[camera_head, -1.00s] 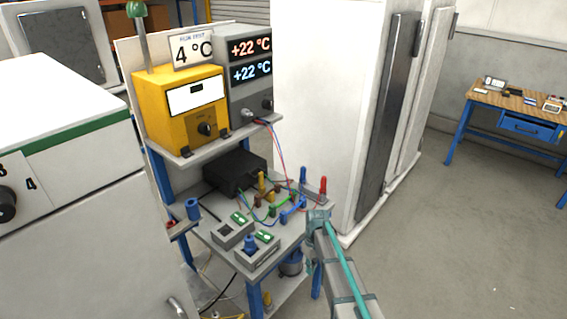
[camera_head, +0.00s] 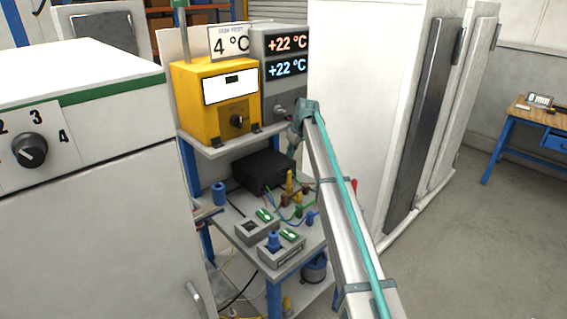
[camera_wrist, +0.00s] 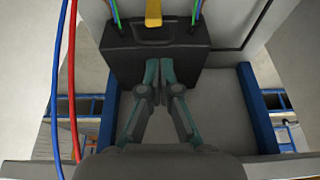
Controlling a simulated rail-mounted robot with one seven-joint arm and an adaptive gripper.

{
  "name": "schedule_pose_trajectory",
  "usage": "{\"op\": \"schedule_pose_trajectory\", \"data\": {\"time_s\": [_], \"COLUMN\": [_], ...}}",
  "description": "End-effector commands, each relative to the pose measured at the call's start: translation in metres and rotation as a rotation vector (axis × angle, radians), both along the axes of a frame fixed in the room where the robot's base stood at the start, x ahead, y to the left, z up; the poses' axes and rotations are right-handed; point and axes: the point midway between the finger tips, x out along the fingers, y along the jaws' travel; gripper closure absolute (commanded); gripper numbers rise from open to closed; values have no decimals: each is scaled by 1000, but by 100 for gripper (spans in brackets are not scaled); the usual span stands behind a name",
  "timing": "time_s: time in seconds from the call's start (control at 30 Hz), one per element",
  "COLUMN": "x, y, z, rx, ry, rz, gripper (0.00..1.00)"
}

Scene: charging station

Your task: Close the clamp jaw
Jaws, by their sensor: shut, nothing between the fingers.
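In the head view, my gripper (camera_head: 292,152) is at the end of the raised arm, in front of the workbench and beside the upper shelf. In the wrist view, my gripper's two fingertips (camera_wrist: 159,76) meet, with nothing between them, in front of a black box (camera_wrist: 160,52). The black box (camera_head: 264,170) also shows on the bench's lower top in the head view. A yellow part (camera_wrist: 153,20) is at the top of the wrist view. I cannot tell which part is the clamp jaw; my arm hides the bench's right side.
A yellow unit (camera_head: 215,95) and a grey display unit (camera_head: 285,60) stand on the upper shelf. Grey boxes with blue and green parts (camera_head: 281,253) stand at the bench front. Red (camera_wrist: 72,80) and blue cables cross the wrist view's left. A white cabinet (camera_head: 370,60) is behind my arm.

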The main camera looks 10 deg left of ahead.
Motion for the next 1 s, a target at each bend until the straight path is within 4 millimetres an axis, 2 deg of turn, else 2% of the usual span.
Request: {"op": "schedule_pose_trajectory", "data": {"time_s": [0.53, 0.7, 1.0], "x": [18, 20, 20], "y": [21, 24, 24], "z": [-75, -84, -86], "rx": [-2, -2, -1], "ry": [4, 1, 2], "rz": [1, 0, 0], "gripper": [100, 100, 100]}}
